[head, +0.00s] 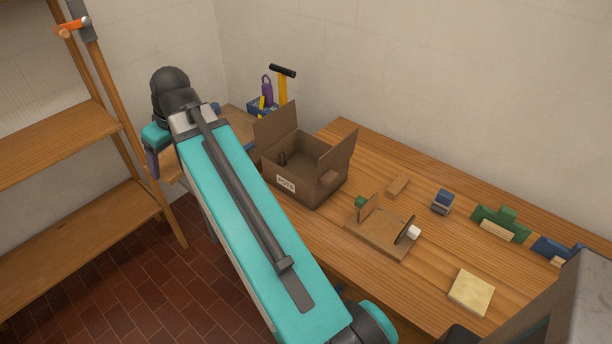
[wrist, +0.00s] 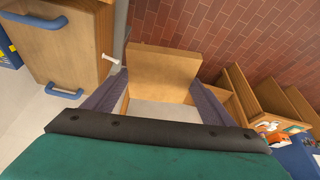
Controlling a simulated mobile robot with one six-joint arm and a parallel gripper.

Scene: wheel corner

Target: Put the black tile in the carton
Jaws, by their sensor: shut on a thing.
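The open brown carton (head: 314,187), with a label on its front, stands on the table with its flaps up. Its inside is partly in shadow. I cannot pick out the black tile with certainty; a thin dark upright edge (head: 404,229) shows on a small wooden stand (head: 378,239) right of the carton. My gripper (head: 158,168) is far left of the carton, partly hidden by my arm. In the wrist view its fingers (wrist: 158,82) stand wide apart on either side of a light wooden panel (wrist: 165,65), with a pale surface below it.
The table (head: 330,240) also bears a wooden block (head: 398,184), a blue-grey item (head: 442,202), a green item (head: 502,222) and a cream pad (head: 471,292). A wooden shelf (head: 60,145) stands at left. A cabinet with blue handles (wrist: 70,60) shows in the wrist view.

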